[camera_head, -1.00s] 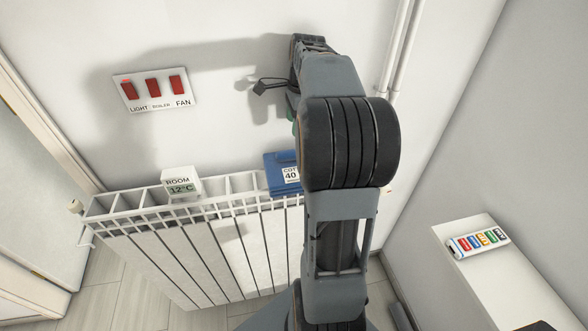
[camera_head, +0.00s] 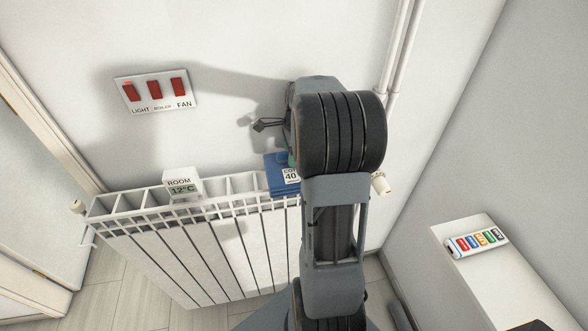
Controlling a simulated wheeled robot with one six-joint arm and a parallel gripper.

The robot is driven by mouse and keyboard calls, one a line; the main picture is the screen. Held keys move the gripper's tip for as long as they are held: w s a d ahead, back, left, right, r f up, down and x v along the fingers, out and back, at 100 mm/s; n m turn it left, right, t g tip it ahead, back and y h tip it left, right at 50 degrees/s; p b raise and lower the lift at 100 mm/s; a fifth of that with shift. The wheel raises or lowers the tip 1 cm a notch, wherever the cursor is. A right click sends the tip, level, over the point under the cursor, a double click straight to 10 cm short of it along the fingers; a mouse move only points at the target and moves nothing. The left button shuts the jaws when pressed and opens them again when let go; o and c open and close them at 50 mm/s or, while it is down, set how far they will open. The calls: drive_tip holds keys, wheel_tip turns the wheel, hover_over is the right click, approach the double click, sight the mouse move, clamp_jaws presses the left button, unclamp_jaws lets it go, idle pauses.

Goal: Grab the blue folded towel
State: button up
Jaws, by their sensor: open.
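The blue folded towel (camera_head: 277,176) hangs over the top of the white radiator (camera_head: 205,250), near its right end. A white tag marked 40 shows on its front, and its right side is partly covered by my arm. My gripper (camera_head: 289,150) is mostly hidden behind my arm. Only a small dark part sticks out to the left, above the towel. It is open, and I see nothing held in it. I cannot tell how far its fingers are from the towel.
A switch panel (camera_head: 156,91) is on the wall above. White pipes (camera_head: 399,50) run down the wall to the right. A remote (camera_head: 478,243) lies on a white ledge at right.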

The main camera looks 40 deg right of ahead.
drive_tip(key=shift+c, duration=0.3)
drive_tip(key=c, duration=1.1)
